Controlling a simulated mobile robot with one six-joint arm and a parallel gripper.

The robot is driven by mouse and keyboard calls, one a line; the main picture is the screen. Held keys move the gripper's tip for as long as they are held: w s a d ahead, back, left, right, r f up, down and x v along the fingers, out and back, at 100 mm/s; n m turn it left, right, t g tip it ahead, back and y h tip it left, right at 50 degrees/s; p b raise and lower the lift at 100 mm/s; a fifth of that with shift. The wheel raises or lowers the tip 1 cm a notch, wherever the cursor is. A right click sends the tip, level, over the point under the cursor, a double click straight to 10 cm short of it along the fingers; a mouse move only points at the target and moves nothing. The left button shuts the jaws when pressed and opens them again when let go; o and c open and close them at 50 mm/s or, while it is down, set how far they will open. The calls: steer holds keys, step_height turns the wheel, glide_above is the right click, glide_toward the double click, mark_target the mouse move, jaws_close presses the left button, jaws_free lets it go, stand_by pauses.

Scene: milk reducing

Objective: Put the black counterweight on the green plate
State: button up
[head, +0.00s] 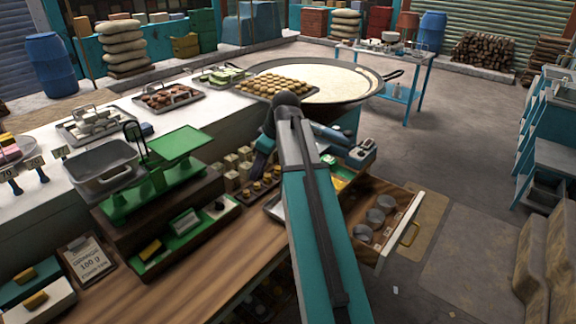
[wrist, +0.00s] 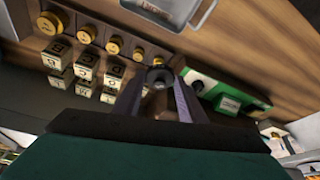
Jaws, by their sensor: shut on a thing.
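My gripper (wrist: 159,75) is shut on a small dark, round-topped piece (wrist: 157,82), seemingly the black counterweight, between its two fingers in the wrist view. In the head view my arm and wrist hide the fingertips and this piece. The green plate (head: 178,143) is the bare, flat right side of the green balance scale (head: 125,203), left of my gripper. It is empty. The scale's other side carries a grey metal pan (head: 103,172). The wrist view does not show the plate.
A green tray (head: 160,268) with weights and a small dark piece (head: 220,204) lies before the scale; part of it shows in the wrist view (wrist: 252,110). Brass weights (wrist: 88,34) and lettered blocks (wrist: 57,50) stand nearby. An open drawer (head: 398,238) holds metal cups.

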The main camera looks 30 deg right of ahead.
steer(key=a+r+m+h, duration=0.1)
steer(key=a+m, duration=0.2)
steer(key=a, duration=0.7)
steer(key=w+a+r+m+t+h, duration=0.1)
steer(key=a+m, duration=0.3)
steer(key=a, duration=0.6)
steer(key=shift+a+r+h+p, duration=0.15)
steer(key=shift+r+h+p, duration=0.2)
steer(key=shift+r, duration=0.35)
steer(key=shift+s, duration=0.1)
